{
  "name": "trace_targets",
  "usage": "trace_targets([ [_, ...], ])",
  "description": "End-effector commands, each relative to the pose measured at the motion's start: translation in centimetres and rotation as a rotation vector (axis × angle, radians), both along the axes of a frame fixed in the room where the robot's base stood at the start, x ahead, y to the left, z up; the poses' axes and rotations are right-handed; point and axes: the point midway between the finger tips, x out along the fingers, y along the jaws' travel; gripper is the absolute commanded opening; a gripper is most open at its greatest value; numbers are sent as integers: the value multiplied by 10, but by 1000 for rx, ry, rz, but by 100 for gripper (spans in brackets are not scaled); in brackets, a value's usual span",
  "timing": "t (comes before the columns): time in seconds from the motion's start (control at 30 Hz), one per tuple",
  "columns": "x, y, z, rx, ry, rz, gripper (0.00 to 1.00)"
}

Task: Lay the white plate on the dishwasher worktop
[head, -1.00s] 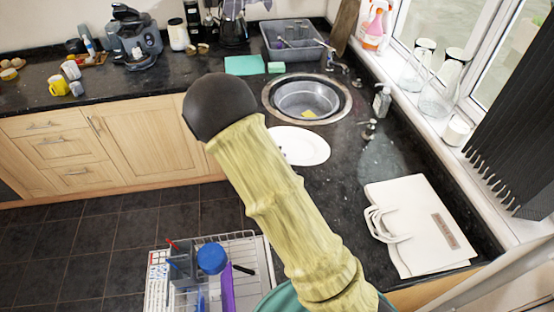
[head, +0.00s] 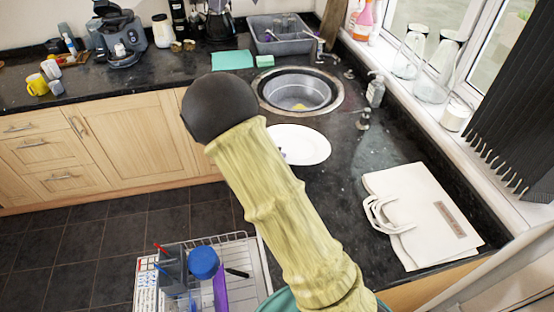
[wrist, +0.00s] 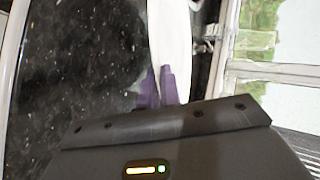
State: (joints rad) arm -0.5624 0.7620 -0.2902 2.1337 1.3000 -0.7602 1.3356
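The white plate (head: 300,145) shows in the head view over the black worktop (head: 338,205), beyond my arm. In the wrist view the plate (wrist: 170,35) is a white band seen nearly edge-on, between the purple fingertips of my gripper (wrist: 157,88). My gripper is shut on the plate's rim. In the head view my arm's dark round joint and yellowish link hide most of the gripper and the plate's left edge. I cannot tell the exact height of the plate over the worktop.
A white bag (head: 420,215) lies on the worktop at right. A round sink (head: 298,92), soap bottle (head: 375,92) and tap lie beyond the plate. An open dish rack (head: 240,285) holding a blue-topped item (head: 203,262) is below at front. Bare worktop lies between plate and bag.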

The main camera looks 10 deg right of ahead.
Motion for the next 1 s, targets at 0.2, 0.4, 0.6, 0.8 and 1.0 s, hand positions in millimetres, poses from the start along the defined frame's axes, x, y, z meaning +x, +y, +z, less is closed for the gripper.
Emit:
trace_targets([
  [0.2, 0, 0, -16, -9, -11, 10, 0],
  [0.4, 0, -6, -28, -12, -16, 2, 0],
  [0.6, 0, -8, -42, -13, -16, -2, 0],
  [0.8, 0, -9, -49, -13, -17, -4, 0],
  [1.0, 0, -8, -49, -13, -16, -2, 0],
])
